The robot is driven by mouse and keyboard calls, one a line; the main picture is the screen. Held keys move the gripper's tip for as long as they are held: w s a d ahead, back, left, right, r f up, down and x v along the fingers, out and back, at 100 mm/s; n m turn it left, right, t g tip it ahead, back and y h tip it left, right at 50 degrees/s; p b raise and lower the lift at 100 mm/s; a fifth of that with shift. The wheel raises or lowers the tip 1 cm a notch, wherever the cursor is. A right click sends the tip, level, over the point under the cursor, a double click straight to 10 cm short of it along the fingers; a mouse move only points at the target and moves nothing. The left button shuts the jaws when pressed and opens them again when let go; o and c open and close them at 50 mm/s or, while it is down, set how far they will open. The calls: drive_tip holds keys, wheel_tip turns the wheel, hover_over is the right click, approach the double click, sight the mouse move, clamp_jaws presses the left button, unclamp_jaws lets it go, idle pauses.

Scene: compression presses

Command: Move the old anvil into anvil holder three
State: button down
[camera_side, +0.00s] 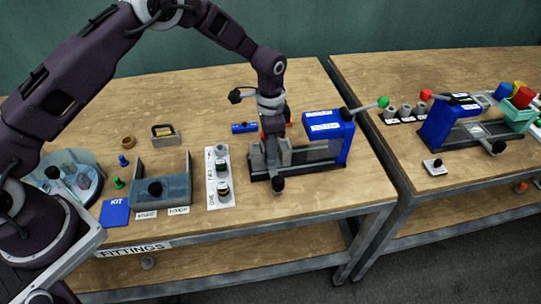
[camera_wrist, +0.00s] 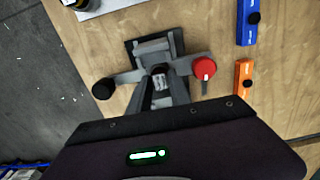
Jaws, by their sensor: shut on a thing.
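My gripper (camera_wrist: 159,84) points down over the left end of the near press (camera_side: 312,176), and its fingers are shut on a small dark piece (camera_wrist: 158,70), probably the old anvil. Most of that piece is hidden by the fingers, and I cannot tell whether it is clear of the press. In the side view the arm hides it too. The anvil holder strip (camera_side: 211,196) lies left of the press, labelled along its left edge.
The press has a blue head (camera_side: 324,124), a black front knob (camera_side: 278,184) and a red knob (camera_wrist: 204,68). A grey tray (camera_side: 176,188) stands left of the strip. Blue (camera_wrist: 246,20) and orange (camera_wrist: 243,78) blocks lie behind the press. A second table stands right.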

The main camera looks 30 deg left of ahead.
drive_tip(key=shift+r, duration=0.15)
drive_tip(key=shift+r, duration=1.35)
drive_tip(key=shift+r, duration=0.1)
drive_tip(key=shift+r, duration=1.95)
drive_tip(key=shift+a, duration=0.1)
drive_tip(key=s+a, duration=0.4)
drive_tip(key=a, duration=1)
drive_tip(key=shift+s+a, duration=0.15)
drive_tip(key=shift+a, duration=0.2)
